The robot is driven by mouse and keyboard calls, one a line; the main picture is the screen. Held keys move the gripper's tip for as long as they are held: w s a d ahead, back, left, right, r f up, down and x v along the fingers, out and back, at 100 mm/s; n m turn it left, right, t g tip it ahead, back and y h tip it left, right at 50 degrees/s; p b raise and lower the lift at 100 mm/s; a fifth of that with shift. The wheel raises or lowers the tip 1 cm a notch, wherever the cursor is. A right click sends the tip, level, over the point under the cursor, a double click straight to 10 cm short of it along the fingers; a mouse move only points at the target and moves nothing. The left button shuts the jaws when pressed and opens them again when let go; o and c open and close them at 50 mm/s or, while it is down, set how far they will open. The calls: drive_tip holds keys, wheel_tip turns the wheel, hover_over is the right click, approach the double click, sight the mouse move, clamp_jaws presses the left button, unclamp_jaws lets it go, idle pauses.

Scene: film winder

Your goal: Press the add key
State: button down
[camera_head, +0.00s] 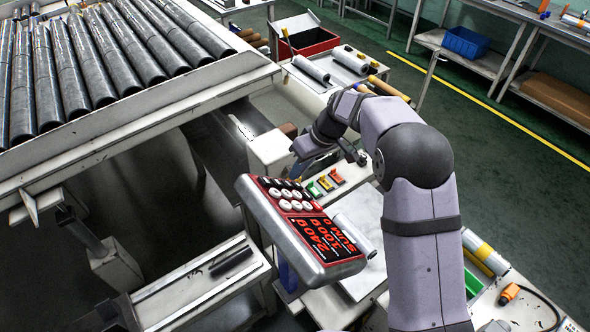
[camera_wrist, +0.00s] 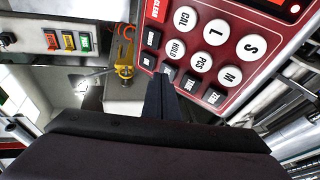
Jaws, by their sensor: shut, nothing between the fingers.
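The red keypad panel (camera_head: 291,194) is set in a grey metal case and tilts toward the head camera. It has round white keys, and its display (camera_head: 328,236) shows red lines reading about 2400, 1000 and SUM 0. In the wrist view, large white keys marked S, L, CAL, M, PCS and HOLD sit on the panel (camera_wrist: 237,80), with small dark keys (camera_wrist: 190,82) along its lower-left edge. I cannot read which one is add. My gripper (camera_wrist: 166,76) is shut and empty, its tips over or against a small dark key below HOLD. Contact cannot be told.
Red, yellow and green switches (camera_wrist: 68,41) sit left of the panel. A yellow fitting (camera_wrist: 124,60) with orange cable is close to its left edge. A roller rack (camera_head: 100,65) fills the upper left of the head view. A bench (camera_head: 352,285) lies beneath the panel.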

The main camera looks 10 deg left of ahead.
drive_tip(key=shift+s+a+f, duration=0.3)
drive_tip(key=shift+f, duration=0.15)
